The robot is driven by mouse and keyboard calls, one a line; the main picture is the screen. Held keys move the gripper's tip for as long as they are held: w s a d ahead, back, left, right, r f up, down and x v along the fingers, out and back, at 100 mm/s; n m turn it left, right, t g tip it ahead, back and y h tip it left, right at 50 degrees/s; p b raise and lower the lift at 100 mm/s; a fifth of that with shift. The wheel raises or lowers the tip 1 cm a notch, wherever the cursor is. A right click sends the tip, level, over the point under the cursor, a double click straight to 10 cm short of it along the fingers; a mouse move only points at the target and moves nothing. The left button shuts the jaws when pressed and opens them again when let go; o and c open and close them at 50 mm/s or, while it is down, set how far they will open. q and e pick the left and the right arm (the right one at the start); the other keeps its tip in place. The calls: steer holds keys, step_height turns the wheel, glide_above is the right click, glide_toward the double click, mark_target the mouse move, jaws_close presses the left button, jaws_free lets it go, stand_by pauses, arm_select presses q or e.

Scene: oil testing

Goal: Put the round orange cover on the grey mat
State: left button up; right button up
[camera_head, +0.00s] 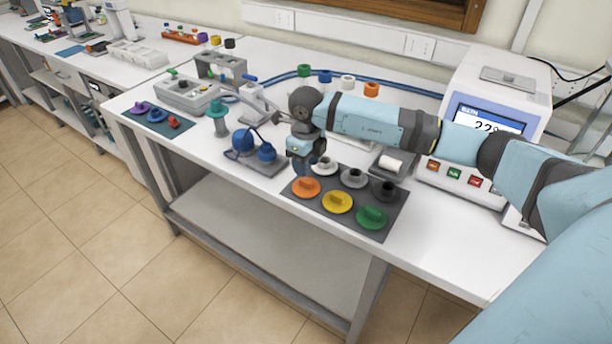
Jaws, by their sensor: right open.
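The round orange cover (305,188) lies at the front left corner of the dark grey mat (344,223), with a raised grip on top. The mat also bears yellow (338,202) and green (371,217) covers along its front, and white, grey and black ones behind. My right gripper (303,169) points down just behind and above the orange cover. It is open; whether its fingertips touch anything cannot be told. My right arm reaches in from the right. My left gripper is out of view.
A blue-bulbed apparatus (266,153) stands left of the mat. Several coloured caps, one orange (371,90), stand at the back.

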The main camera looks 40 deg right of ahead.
mark_target(306, 181)
step_height(306, 181, up, 7)
steer(key=shift+f, duration=0.2)
stand_by(0.5)
